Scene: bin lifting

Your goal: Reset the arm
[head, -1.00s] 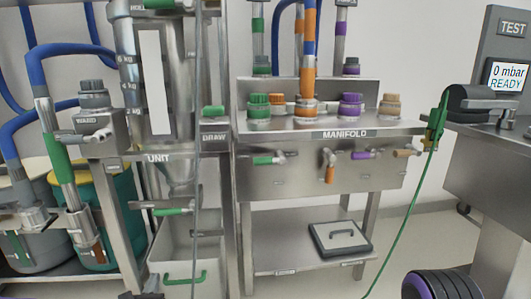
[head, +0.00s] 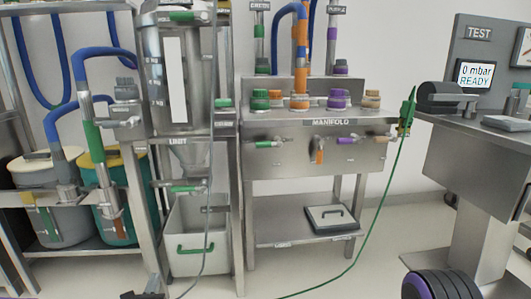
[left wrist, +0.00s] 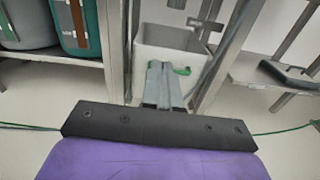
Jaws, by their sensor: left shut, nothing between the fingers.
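My left gripper (head: 152,283) just enters at the bottom edge of the head view, left of centre. In the left wrist view its two grey fingers (left wrist: 164,84) lie together with nothing between them. Beyond the fingertips is a grey bin (head: 220,262) with a green handle, standing on the floor under the unit's funnel; it also shows in the left wrist view (left wrist: 150,32). The gripper appears apart from the bin. My right gripper is not in view.
The manifold bench (head: 268,160) with coloured caps and valves stands at the centre, a flat lidded box (head: 318,226) on its lower shelf. Drums stand at left. A test bench (head: 480,135) is at right.

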